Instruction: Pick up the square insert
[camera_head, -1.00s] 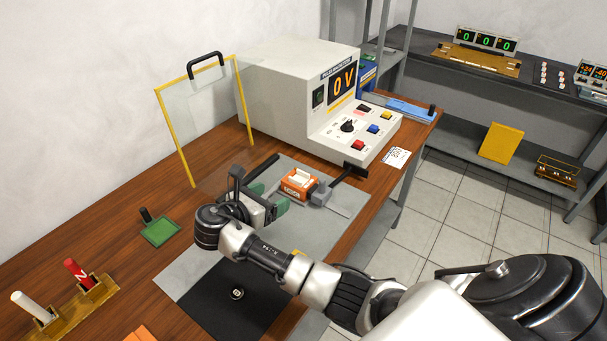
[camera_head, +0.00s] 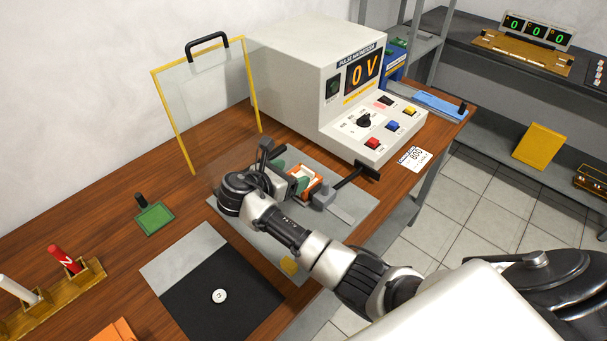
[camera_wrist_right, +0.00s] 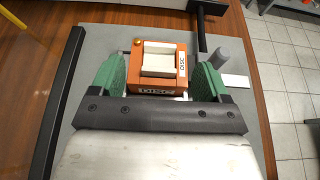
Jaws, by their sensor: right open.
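My right gripper (camera_head: 290,178) is open, with its green-padded fingers on either side of an orange block (camera_head: 311,186) with a pale channel in its top. Another orange piece (camera_head: 116,331) is cut off by the bottom edge of the head view. I cannot tell which orange piece is the square insert. My left gripper is not in view.
A pulse magnetizer (camera_head: 310,85) reading 0 V stands behind. A dark handled clamp (camera_head: 352,176) is right of the block. A clear yellow-edged shield (camera_head: 205,100) stands left. A black mat (camera_head: 200,290) with a round white piece (camera_head: 219,296) lies in front.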

